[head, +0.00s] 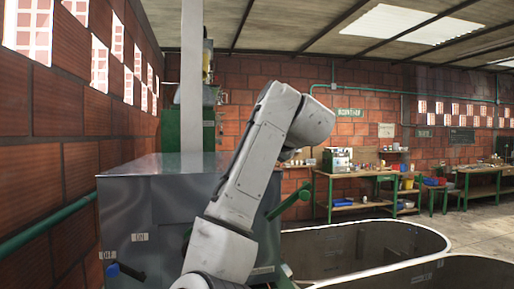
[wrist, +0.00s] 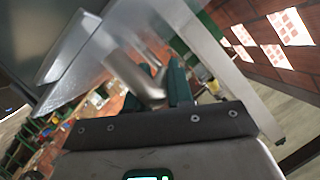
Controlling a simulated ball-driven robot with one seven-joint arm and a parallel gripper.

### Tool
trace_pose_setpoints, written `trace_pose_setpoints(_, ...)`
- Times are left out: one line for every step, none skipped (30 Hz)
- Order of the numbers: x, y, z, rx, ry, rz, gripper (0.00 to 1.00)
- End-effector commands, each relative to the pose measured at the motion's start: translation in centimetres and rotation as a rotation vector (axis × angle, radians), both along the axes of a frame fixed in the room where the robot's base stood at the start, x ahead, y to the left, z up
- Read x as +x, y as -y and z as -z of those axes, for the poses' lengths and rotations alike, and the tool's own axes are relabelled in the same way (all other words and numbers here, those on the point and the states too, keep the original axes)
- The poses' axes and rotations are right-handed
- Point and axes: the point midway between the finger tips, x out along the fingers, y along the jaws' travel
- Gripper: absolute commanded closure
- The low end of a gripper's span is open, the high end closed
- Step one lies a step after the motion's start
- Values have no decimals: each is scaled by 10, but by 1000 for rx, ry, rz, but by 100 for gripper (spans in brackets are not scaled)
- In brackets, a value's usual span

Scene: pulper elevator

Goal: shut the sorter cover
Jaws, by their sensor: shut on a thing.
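The sorter is a large grey sheet-metal box (head: 165,215) at the left of the head view, beside the brick wall. I cannot tell from its top face (head: 150,165) how far the cover is open. In the wrist view, smooth grey metal sheets (wrist: 60,45), likely part of the sorter, fill the upper left. My gripper (wrist: 155,85) shows in the wrist view with dark green fingers shut on a bent grey metal bar (wrist: 135,80), which looks like a handle. In the head view my arm hides the gripper and part of the box.
A pale post (head: 191,80) rises behind the box. A green lever (head: 290,200) sticks out at the box's right. Oval tanks (head: 365,230) stand at right, near the front. A green workbench (head: 350,176) lines the far wall. Floor shows at right.

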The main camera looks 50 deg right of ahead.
Motion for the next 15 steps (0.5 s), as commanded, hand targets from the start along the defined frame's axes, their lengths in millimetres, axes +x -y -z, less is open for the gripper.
trace_pose_setpoints(-1, 1, 5, 8, -4, 2, 100)
trace_pose_setpoints(-1, 1, 6, 10, -4, 2, 100)
trace_pose_setpoints(-1, 1, 7, 11, -4, 2, 100)
trace_pose_setpoints(-1, 1, 8, 13, -4, 2, 100)
trace_pose_setpoints(-1, 1, 8, 14, -5, 2, 100)
trace_pose_setpoints(-1, 1, 9, 14, -7, 2, 100)
trace_pose_setpoints(-1, 1, 9, 15, -8, 3, 100)
trace_pose_setpoints(-1, 2, 10, 15, -8, 3, 100)
trace_pose_setpoints(-1, 2, 10, 16, -10, 2, 100)
trace_pose_setpoints(-1, 2, 11, 16, -10, 3, 100)
trace_pose_setpoints(-1, 2, 11, 16, -12, 3, 100)
trace_pose_setpoints(-1, 2, 12, 17, -13, 3, 100)
trace_pose_setpoints(-1, 2, 12, 17, -14, 3, 78)
trace_pose_setpoints(-1, 2, 12, 17, -14, 4, 75)
trace_pose_setpoints(-1, 2, 12, 17, -14, 4, 71)
